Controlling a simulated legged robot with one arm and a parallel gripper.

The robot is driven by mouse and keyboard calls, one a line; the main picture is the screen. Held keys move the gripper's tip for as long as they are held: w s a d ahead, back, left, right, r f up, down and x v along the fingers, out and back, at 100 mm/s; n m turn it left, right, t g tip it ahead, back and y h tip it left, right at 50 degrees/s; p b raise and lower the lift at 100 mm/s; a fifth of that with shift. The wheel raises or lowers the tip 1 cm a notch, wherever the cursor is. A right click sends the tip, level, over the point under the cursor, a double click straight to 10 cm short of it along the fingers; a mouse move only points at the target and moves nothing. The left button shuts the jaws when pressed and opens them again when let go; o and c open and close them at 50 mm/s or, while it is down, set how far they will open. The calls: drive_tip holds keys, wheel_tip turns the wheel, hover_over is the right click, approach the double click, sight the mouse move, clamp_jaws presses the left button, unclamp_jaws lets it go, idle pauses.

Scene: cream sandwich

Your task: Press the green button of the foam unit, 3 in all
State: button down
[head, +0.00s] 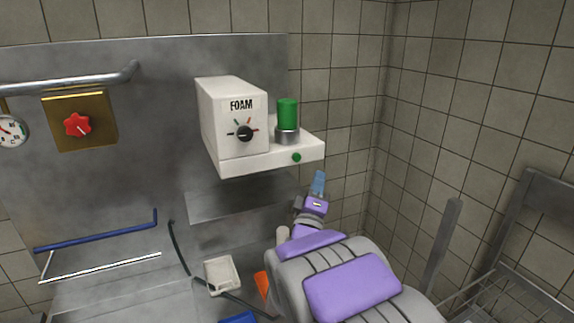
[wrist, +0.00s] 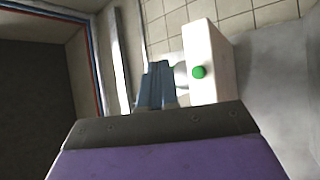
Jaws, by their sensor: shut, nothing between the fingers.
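The white foam unit (head: 232,115) is a box marked FOAM with a dial (head: 245,133), on a white ledge. A green cylinder (head: 287,113) stands in a metal collar on the ledge's right part. A small round green spot (head: 296,157) sits on the ledge's front face; a round green spot also shows on a white face in the wrist view (wrist: 199,72). I cannot tell for certain which green part is the button. My gripper (head: 319,183) is shut and empty, with blue fingertips below and right of the small spot. Its fingers show left of the white face in the wrist view (wrist: 155,86).
A metal panel carries a red knob (head: 77,124) on a brass plate, a gauge (head: 11,131) and a blue rail (head: 97,236). A white tray (head: 221,276) and an orange item (head: 262,285) lie below. A metal rack (head: 530,235) stands at right; tiled wall lies behind.

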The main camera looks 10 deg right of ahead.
sight(297, 157)
drive_tip(key=shift+w, duration=0.1)
idle(0.3)
drive_tip(key=w+a+p, duration=0.2)
drive_tip(key=w, duration=0.6)
drive_tip(key=shift+w+a, duration=0.15)
drive_tip(key=shift+a, duration=0.2)
drive_tip(key=shift+r, duration=0.1)
idle(1.8)
drive_tip(key=shift+w+p, duration=0.3)
drive_tip(key=shift+p, duration=0.3)
